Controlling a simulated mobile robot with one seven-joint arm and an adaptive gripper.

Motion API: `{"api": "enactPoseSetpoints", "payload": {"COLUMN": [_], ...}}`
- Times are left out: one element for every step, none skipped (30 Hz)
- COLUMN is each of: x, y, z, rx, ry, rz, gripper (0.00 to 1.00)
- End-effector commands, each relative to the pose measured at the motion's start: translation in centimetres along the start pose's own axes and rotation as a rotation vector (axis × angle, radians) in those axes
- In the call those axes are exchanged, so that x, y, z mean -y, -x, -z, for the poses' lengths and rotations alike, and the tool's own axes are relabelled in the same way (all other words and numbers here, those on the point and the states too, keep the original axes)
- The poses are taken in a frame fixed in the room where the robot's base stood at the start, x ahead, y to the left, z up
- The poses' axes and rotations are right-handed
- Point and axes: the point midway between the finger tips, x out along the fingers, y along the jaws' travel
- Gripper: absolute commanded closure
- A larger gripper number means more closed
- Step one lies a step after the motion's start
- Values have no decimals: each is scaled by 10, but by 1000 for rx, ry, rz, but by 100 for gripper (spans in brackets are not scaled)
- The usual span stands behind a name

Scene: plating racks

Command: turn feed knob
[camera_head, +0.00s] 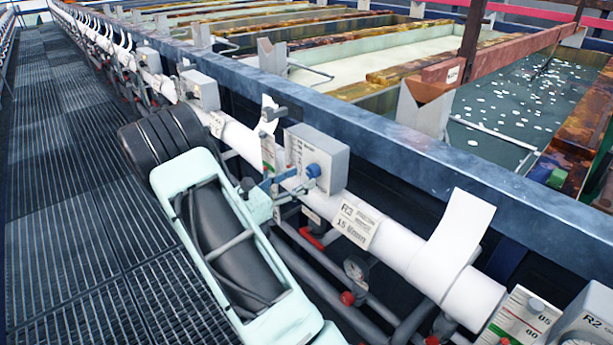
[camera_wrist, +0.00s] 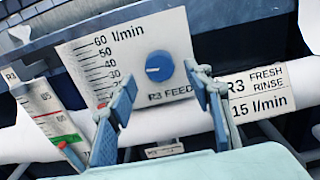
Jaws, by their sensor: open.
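The blue feed knob (camera_wrist: 159,66) sits on the front of a pale box (camera_wrist: 125,55) marked "R3 FEED" with an l/min scale. In the head view the knob (camera_head: 313,171) is on the right part of the grey box (camera_head: 325,150) over the white pipe. My gripper (camera_wrist: 162,80) is open, with one blue finger to each side of the knob in the wrist view and gaps on both sides. The fingertips look just short of the knob; contact is not visible. In the head view my gripper (camera_head: 287,182) is at the box's lower front.
A label (camera_wrist: 258,90) right of the box reads "R3 FRESH RINSE 15 l/min". A gauge plate (camera_wrist: 47,112) with a green band and red mark stands at left. The white pipe (camera_head: 400,245) runs below the blue tank rim (camera_head: 400,150). A grated walkway (camera_head: 75,200) lies left.

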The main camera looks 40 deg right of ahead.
Motion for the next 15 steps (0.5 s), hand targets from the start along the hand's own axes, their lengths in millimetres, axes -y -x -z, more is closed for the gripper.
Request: {"api": "enactPoseSetpoints", "payload": {"x": [1, 1, 0, 0, 1, 1, 0, 0, 0, 0, 0, 0, 0, 0, 0], "y": [-9, -13, -18, -22, -25, -28, -29, -31, -32, -33, -33, -34, -34, -34, -34], "z": [0, 0, 0, 0, 0, 0, 0, 0, 0, 0, 0, 0, 0, 0, 0], "rx": [1, 0, 0, 0, 0, 0, 0, 0, 1, 1, 1, 1, 1, 1, 1], "ry": [-1, -1, -1, -1, -1, -1, -1, -1, 0, 0, 0, 0, 0, 0, -1], "rz": [4, 4, 2, 2, 3, 2, 2, 1, 1, 0, 0, 0, 0, 0, 0], "gripper": [53, 53, 53, 53, 53, 53, 53, 53, 53, 53, 53, 53, 53, 53, 53]}}
